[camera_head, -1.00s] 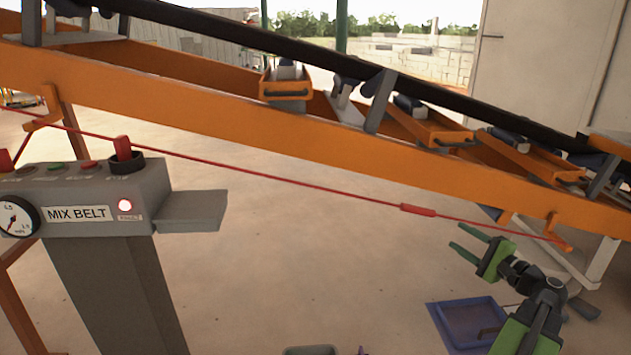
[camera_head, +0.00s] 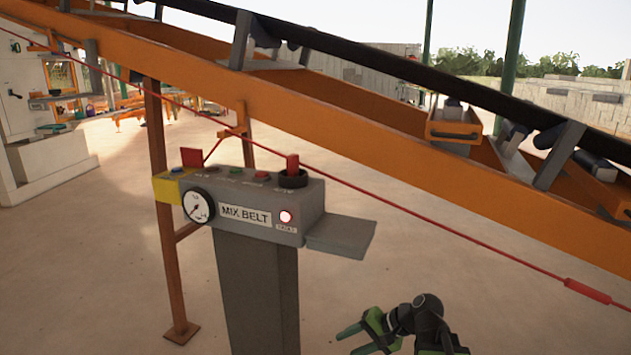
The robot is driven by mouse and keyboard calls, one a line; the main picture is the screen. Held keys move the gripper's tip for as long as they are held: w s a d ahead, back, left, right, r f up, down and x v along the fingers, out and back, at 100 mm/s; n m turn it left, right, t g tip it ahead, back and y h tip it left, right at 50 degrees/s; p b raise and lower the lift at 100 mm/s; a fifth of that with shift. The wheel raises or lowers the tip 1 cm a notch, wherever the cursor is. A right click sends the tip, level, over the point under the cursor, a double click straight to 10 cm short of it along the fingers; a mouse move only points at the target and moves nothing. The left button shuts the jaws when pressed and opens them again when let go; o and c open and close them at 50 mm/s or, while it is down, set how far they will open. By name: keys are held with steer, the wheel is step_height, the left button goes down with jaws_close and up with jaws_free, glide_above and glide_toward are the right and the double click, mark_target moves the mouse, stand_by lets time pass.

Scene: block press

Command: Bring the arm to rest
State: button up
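My gripper (camera_head: 365,340) is at the bottom of the view, right of the centre, with green fingers pointing left. The fingers stand apart with nothing seen between them. My dark arm, with green parts, runs down out of the picture at its right. The gripper is in front of the control post and lower than its box, apart from it.
A grey control box marked MIX BELT (camera_head: 270,205) stands on a post, with a gauge, buttons and a lit red lamp. A grey shelf (camera_head: 342,236) juts from its right side. Floor is clear right.

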steer(key=s+a+f+n+g+h, duration=0.2)
steer(key=s+a+f+n+h, duration=0.1)
steer(key=s+f, duration=0.1)
steer(key=s+d+f+n+g+h, duration=0.1)
steer(key=s+d+f+n+h, duration=0.15)
steer(key=d+h, duration=0.4)
step_height(320, 180, up, 29)
steer(key=d+y+p, duration=0.1)
steer(key=d+p, duration=0.2)
steer(key=p, duration=2.6)
steer(key=shift+s, duration=0.2)
steer(key=shift+c, duration=0.4)
